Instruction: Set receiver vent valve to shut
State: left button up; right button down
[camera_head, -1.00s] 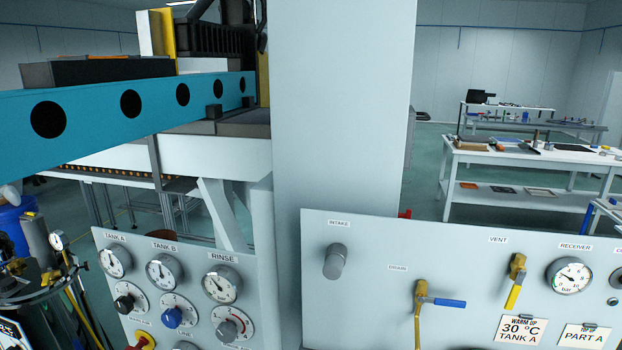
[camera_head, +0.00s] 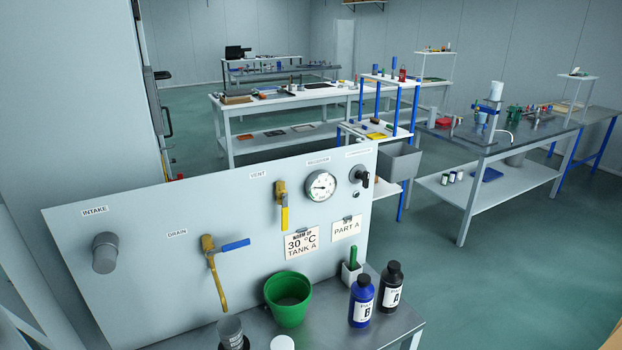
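The receiver panel (camera_head: 140,240) stands at the left of the head view. Under its VENT label (camera_head: 258,174) is the vent valve (camera_head: 282,205), a brass body with a yellow lever that hangs straight down. The round receiver gauge (camera_head: 321,186) is just right of it. The drain valve (camera_head: 210,246), left of the vent valve, is brass with a blue handle pointing right and a yellow pipe curving down. Neither of my grippers shows in this view.
Below the panel, a metal table (camera_head: 390,318) carries a green bucket (camera_head: 288,312), a blue bottle B (camera_head: 361,302) and a black bottle A (camera_head: 391,290). The grey intake knob (camera_head: 105,254) sticks out at left. Open green floor (camera_head: 480,290) lies to the right, with workbenches behind.

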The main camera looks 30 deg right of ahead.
aim_at(285, 209)
jog(key=z, duration=1.15)
